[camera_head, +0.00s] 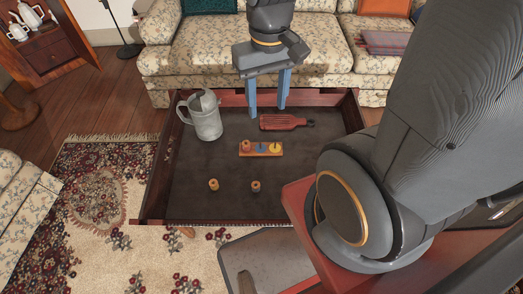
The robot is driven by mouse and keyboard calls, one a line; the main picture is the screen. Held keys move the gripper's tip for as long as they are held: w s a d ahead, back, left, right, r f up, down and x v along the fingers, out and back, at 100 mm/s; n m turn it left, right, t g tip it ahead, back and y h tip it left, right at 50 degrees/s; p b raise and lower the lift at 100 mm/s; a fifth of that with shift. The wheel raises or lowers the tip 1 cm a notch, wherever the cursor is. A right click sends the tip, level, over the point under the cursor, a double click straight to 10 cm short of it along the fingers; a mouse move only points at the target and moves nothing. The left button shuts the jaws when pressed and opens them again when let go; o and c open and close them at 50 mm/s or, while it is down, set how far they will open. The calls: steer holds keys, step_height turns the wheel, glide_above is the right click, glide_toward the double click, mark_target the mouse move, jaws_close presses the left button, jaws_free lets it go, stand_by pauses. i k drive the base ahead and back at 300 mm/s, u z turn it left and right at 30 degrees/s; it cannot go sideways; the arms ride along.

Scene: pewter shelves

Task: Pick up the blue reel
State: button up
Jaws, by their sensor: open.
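The blue reel (261,147) is in the head view, in the middle of a small orange-brown wooden rack (248,154) on the dark table. An orange-brown reel (246,146) is to its left and a yellow reel (275,148) to its right on the same rack. My gripper (267,108) points down beyond the rack, towards the table's far side. Its two blue fingers are apart with nothing between them. It does not touch the blue reel.
The dark table (195,195) has a raised reddish-brown rim. A grey pitcher (205,118) stands at its far left. A red paddle-shaped board (282,122) lies just behind the rack. Two small brown reels (213,184) (255,186) stand nearer. A floral sofa (190,62) is behind.

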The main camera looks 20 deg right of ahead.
mark_target(256, 185)
steer(key=u, duration=0.05)
steer(key=k, duration=0.5)
steer(key=z, duration=1.55)
steer(key=k, duration=0.4)
steer(key=u, duration=1.35)
